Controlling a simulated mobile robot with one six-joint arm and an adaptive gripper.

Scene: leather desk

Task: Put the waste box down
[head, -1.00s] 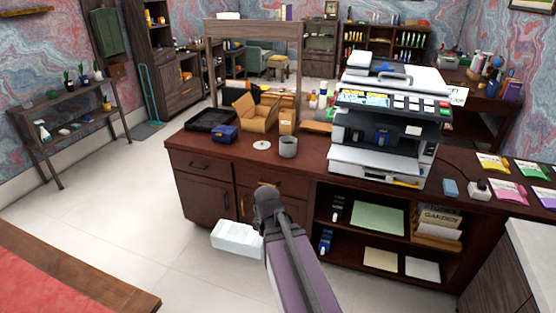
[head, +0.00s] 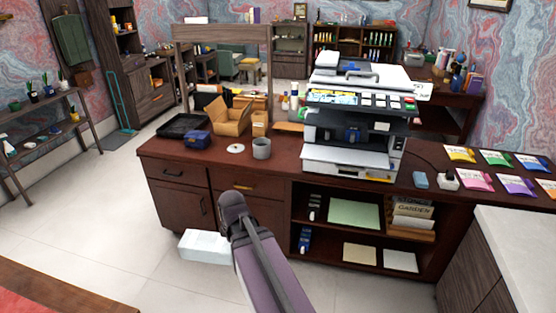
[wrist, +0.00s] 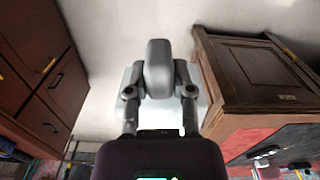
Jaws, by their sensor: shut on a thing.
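The waste box, a pale white block-like box (head: 203,246), shows in the head view just left of my arm's end, in front of the desk's left cabinet doors. My gripper (wrist: 158,88) is shut on it. In the head view my arm hides the fingers and the box's right end. The gap between the box and the floor is hard to judge.
The dark wooden desk (head: 228,178) stands close behind the box, with a printer (head: 355,135) and a grey cup (head: 262,148) on top. Pale tiled floor (head: 105,205) is clear to the left. A red-topped wooden piece (head: 40,295) is at the lower left.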

